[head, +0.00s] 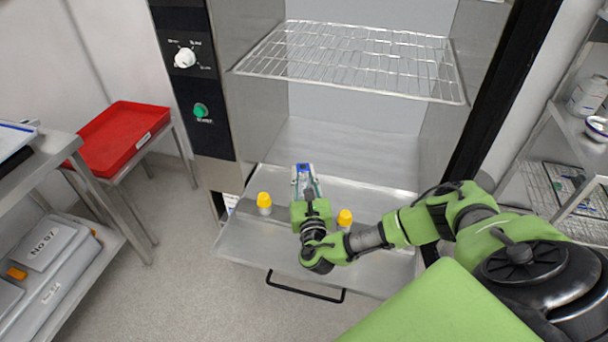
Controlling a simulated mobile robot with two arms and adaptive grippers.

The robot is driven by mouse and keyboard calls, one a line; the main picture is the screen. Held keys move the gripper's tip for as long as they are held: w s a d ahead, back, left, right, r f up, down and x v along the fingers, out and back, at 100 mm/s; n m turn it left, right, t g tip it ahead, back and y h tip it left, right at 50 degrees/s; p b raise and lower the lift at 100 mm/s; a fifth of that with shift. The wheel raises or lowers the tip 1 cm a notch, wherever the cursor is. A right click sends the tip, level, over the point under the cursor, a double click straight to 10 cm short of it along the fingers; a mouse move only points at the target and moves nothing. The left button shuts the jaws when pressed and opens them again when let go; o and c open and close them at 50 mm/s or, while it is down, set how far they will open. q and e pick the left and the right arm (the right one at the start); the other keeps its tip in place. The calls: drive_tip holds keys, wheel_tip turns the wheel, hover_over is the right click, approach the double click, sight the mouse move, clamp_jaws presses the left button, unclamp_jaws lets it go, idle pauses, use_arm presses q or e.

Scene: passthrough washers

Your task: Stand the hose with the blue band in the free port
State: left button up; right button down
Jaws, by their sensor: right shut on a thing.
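My right gripper (307,187) reaches over the open washer door and points away from me. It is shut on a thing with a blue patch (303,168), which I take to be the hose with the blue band. Its lower part is hidden by my gripper and wrist. Two pale pieces with yellow tops stand on the door, one to the left (264,203) of my wrist and one to the right (344,219). I cannot make out the free port. My left gripper is not in view.
The lowered washer door (245,245) has a black handle at its front. A wire rack (360,58) spans the chamber above. A red tray (120,135) on a stand is at left, beside a metal shelf unit with grey cases. Another shelf unit stands at right.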

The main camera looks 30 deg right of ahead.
sight(304, 182)
drive_tip(key=shift+s+a+f+y+b, duration=0.15)
drive_tip(key=shift+s+f, duration=0.05)
drive_tip(key=shift+f, duration=0.6)
drive_tip(key=shift+s+a+f+y+b, duration=0.1)
drive_tip(key=shift+s+f+y+b, duration=0.1)
drive_tip(key=shift+f, duration=0.6)
drive_tip(key=c, duration=2.2)
unclamp_jaws()
drive_tip(key=o, duration=0.5)
drive_tip(key=shift+w+f, duration=0.1)
drive_tip(key=shift+w, duration=0.05)
drive_tip(key=shift+w+d, duration=0.3)
drive_tip(key=shift+w, duration=0.05)
drive_tip(key=shift+s, duration=0.2)
drive_tip(key=shift+s+a+r, duration=0.2)
drive_tip(key=shift+s, duration=0.05)
drive_tip(key=v, duration=1.1)
drive_tip(key=shift+a, duration=0.15)
